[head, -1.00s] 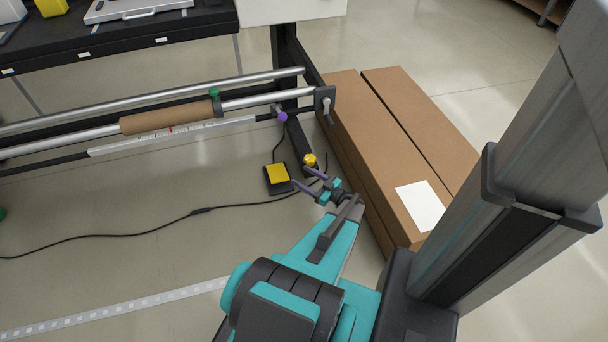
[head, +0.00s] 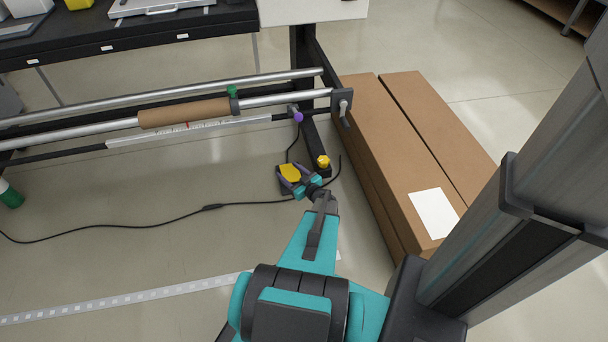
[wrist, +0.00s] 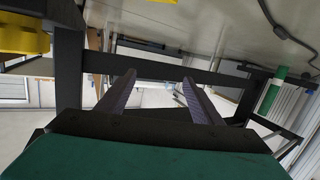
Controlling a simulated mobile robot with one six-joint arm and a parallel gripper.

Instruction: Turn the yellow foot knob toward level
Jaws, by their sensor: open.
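The yellow foot knob (head: 323,161) sits on the dark foot of the frame, beside the cardboard boxes. My gripper (head: 293,172) is open and empty, with its purple fingers apart. In the head view it is left of and slightly below the knob, and covers part of the yellow pedal (head: 289,171). In the wrist view the fingers (wrist: 158,82) are apart with nothing between them. A large yellow piece at the upper left (wrist: 24,38) looks like the knob, to the side of the fingers and cut off by the picture edge.
Long cardboard boxes (head: 372,165) lie close to the right of the foot. A black cable (head: 130,222) runs across the floor to the pedal. The frame's rollers (head: 265,101) and a purple-tipped handle (head: 298,117) are beyond. Open floor (head: 120,255) lies to the left.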

